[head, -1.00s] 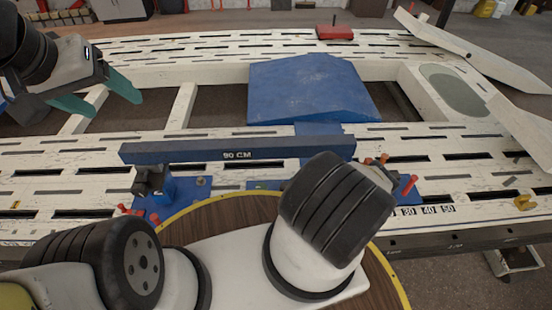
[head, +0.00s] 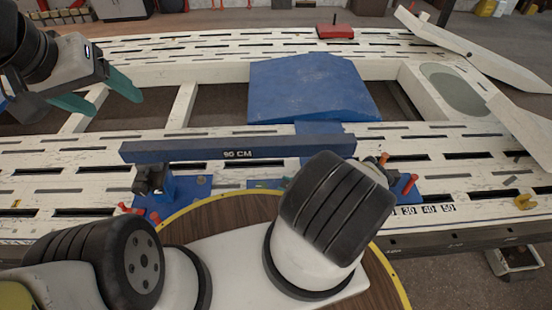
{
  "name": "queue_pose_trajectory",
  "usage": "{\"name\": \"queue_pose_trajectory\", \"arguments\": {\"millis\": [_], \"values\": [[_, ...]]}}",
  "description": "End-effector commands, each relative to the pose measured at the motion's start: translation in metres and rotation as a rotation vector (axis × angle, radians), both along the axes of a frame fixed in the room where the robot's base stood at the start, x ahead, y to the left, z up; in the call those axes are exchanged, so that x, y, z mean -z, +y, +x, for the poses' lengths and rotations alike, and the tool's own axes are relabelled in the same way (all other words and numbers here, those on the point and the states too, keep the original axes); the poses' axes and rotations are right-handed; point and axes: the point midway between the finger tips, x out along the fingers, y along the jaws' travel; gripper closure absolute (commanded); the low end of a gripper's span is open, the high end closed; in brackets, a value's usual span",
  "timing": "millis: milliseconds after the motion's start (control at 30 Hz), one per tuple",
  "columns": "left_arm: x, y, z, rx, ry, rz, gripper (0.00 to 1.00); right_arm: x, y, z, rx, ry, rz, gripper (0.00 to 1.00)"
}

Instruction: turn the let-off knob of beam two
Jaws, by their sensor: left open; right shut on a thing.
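A dark blue beam (head: 200,152) marked "90 CM" lies across the near white slotted rail of the bench. At its left end is a blue mount with a black clamp-like part (head: 150,178) and a red handle (head: 130,209). At its right end another red handle (head: 410,184) shows, partly hidden by my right arm. I cannot tell which part is the let-off knob of beam two. My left gripper (head: 114,104) is open and empty, its teal fingers apart above the frame at upper left. My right gripper is hidden behind my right arm's black joint.
A blue wedge-shaped platform (head: 310,88) stands in the middle of the white frame. A red block (head: 335,32) sits on the far rail. White ramps (head: 470,52) lie at right. A yellow piece (head: 525,202) is on the near rail. The left openings are free.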

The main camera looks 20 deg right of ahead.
Motion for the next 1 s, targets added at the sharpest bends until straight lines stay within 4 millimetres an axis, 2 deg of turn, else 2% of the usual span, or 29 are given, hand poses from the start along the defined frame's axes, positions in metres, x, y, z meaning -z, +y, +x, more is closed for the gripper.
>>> {"name": "queue_pose_trajectory", "arguments": {"millis": [267,1000], "values": [[0.0,0.0,0.0,0.0,0.0,0.0,0.31,-0.0006,-0.0002,-0.0008,0.078,0.002,0.005,0.94],[0.0,0.0,0.0,0.0,0.0,0.0,0.31,0.0,0.0015,-0.0004,0.585,0.001,0.001,0.94]]}}
